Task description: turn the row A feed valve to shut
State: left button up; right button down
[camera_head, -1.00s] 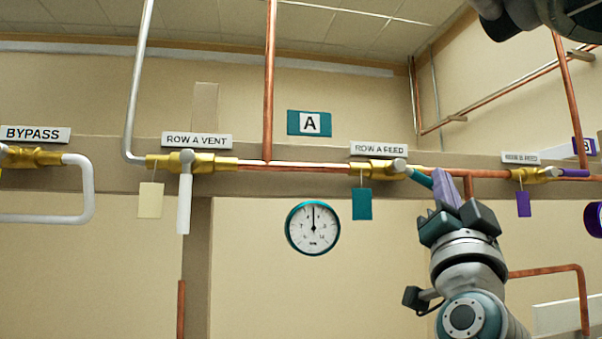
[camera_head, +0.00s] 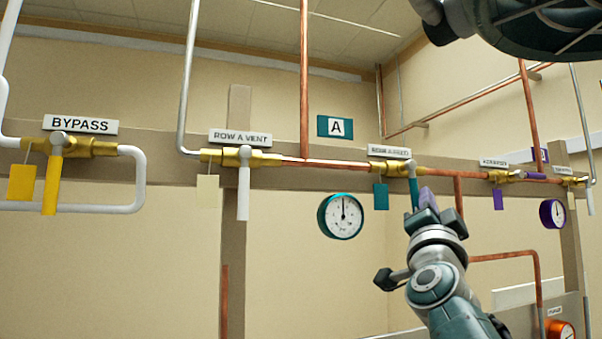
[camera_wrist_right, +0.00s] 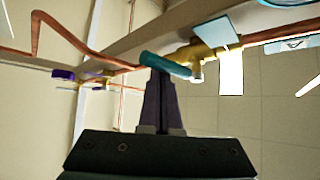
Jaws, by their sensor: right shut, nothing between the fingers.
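The row A feed valve (camera_head: 390,166) is a brass body on the copper pipe, under its white label. Its teal handle (camera_head: 413,190) points down, across the pipe. A teal tag (camera_head: 381,196) hangs beside it. My right gripper (camera_head: 427,199) is just right of the handle's lower part, with its fingers together and empty. In the right wrist view the shut dark fingers (camera_wrist_right: 163,88) reach up to the teal handle (camera_wrist_right: 165,66); their tips overlap it, and I cannot tell whether they touch. My left gripper is not in view.
The row A vent valve (camera_head: 242,158) and bypass valve (camera_head: 70,146) stand to the left. A purple-tagged valve (camera_head: 502,176) is to the right. A teal-rimmed gauge (camera_head: 341,216) is below the pipe. A vertical copper pipe (camera_head: 459,197) runs close to my right gripper.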

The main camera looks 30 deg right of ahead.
jog(key=shift+w+a, duration=0.1)
jog(key=shift+a, duration=0.3)
jog(key=shift+w+a+f, duration=0.1)
jog(key=shift+w+a, duration=0.05)
jog(key=shift+a, duration=0.2)
jog(key=shift+d, duration=0.15)
